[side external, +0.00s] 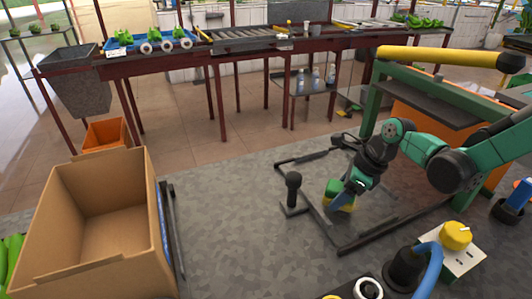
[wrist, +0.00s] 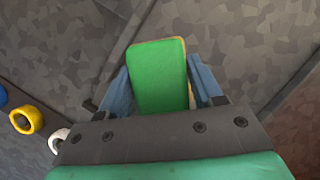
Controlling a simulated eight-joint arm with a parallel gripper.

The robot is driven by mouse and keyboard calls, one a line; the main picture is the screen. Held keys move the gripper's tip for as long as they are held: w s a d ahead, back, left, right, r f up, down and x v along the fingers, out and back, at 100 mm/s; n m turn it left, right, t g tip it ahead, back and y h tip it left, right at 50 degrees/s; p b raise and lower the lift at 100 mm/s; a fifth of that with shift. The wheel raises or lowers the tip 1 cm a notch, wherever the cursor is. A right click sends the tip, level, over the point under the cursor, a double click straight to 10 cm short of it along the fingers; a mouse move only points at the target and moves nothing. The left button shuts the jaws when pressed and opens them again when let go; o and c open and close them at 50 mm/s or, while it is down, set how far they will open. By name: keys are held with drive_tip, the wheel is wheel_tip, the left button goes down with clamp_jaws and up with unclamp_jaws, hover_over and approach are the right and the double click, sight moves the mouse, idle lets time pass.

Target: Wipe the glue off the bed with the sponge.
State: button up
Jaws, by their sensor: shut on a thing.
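My gripper (side external: 338,204) is shut on a sponge (side external: 340,192) with green and yellow faces, low over the grey speckled surface (side external: 245,225). In the wrist view, the sponge (wrist: 160,75) shows its green face between the blue fingers of my gripper (wrist: 160,88), with a thin pale edge on its right. I cannot tell whether the sponge touches the surface. A dark metal frame (side external: 372,238) lies on the surface around this spot, perhaps part of the bed. I cannot make out any glue; my gripper and the sponge hide what is under them.
A dark upright post (side external: 293,190) stands just left of the sponge. An open cardboard box (side external: 85,215) is at the left. A yellow knob (side external: 456,235) and blue hose (side external: 433,262) are at the front right. A green frame (side external: 376,105) with a yellow roller (side external: 445,57) stands behind my arm.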

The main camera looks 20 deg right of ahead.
drive_tip(key=shift+r, duration=3.5)
drive_tip(key=a+r+n+g, duration=0.2)
drive_tip(key=a+r+n, duration=0.3)
drive_tip(key=a, duration=0.5)
wheel_tip(320, 180, up, 5)
drive_tip(key=n+g+y, duration=0.1)
drive_tip(key=n, duration=0.3)
hover_over(253, 263)
drive_tip(key=d, duration=0.1)
wheel_tip(253, 263, down, 19)
drive_tip(key=shift+f, duration=0.1)
drive_tip(key=o, duration=1.3)
drive_tip(key=shift+f, duration=0.1)
drive_tip(key=shift+o, duration=0.2)
